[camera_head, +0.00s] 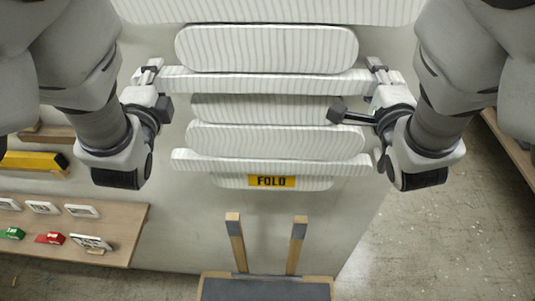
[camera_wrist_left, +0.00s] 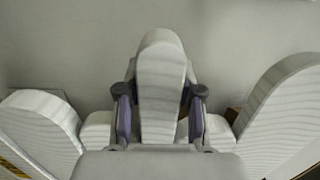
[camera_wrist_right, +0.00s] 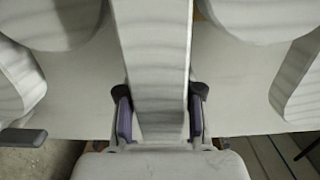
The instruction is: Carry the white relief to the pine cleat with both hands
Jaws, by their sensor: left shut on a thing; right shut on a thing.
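The white relief (camera_head: 270,138) is a wide, ribbed stack of rounded white bars. It fills the middle of the head view and carries a yellow FOLD label (camera_head: 271,181) near its lower edge. My left gripper (camera_head: 150,72) is shut on the left end of a long bar; the left wrist view shows that bar (camera_wrist_left: 160,85) between its fingers. My right gripper (camera_head: 378,72) is shut on the right end of the same bar, which also shows in the right wrist view (camera_wrist_right: 158,70).
A wooden table (camera_head: 125,228) with small framed, green and red pieces is at left. A yellow tool (camera_head: 30,161) sits above it. Floor at right is clear.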

